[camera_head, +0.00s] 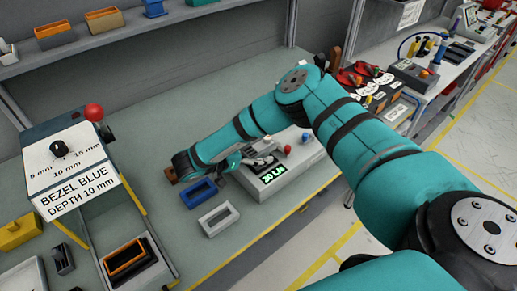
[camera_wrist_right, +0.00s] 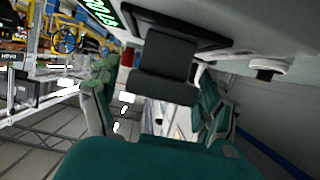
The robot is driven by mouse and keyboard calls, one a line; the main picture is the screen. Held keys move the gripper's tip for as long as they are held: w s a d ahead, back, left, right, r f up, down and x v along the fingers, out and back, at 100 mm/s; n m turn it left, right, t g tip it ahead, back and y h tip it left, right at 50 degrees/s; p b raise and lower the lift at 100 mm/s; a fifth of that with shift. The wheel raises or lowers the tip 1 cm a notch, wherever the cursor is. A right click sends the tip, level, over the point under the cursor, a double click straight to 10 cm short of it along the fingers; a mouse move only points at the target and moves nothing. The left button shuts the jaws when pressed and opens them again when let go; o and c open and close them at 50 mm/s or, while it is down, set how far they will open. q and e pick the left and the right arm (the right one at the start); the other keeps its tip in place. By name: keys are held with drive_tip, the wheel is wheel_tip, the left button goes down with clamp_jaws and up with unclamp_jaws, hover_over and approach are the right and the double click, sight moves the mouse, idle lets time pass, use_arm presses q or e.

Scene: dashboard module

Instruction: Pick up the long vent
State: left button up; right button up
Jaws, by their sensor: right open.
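My right gripper (camera_head: 258,159) is open at the front of the grey device with a green display (camera_head: 290,181). In the wrist view, its two teal fingers (camera_wrist_right: 155,88) stand apart on either side of a dark block (camera_wrist_right: 165,72). This block sticks out from a wider dark part at the device. It may be the long vent, but I cannot tell for certain. I cannot tell whether the fingers touch it. My left gripper is not in view.
A blue frame (camera_head: 198,193) and a grey frame (camera_head: 219,219) lie on the bench left of the device. A machine labelled BEZEL BLUE (camera_head: 75,185) stands at the left. A shelf with bins (camera_head: 105,19) runs along the back. The bench's middle rear is clear.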

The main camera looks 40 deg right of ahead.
drive_tip(key=shift+d+f, duration=0.25)
drive_tip(key=shift+d, duration=0.45)
drive_tip(key=shift+a, duration=0.1)
drive_tip(key=shift+c, duration=0.7)
drive_tip(key=c, duration=1.4)
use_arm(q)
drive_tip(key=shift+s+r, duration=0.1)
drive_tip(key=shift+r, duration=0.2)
use_arm(e)
drive_tip(key=shift+o, duration=0.2)
drive_tip(key=shift+r, duration=0.1)
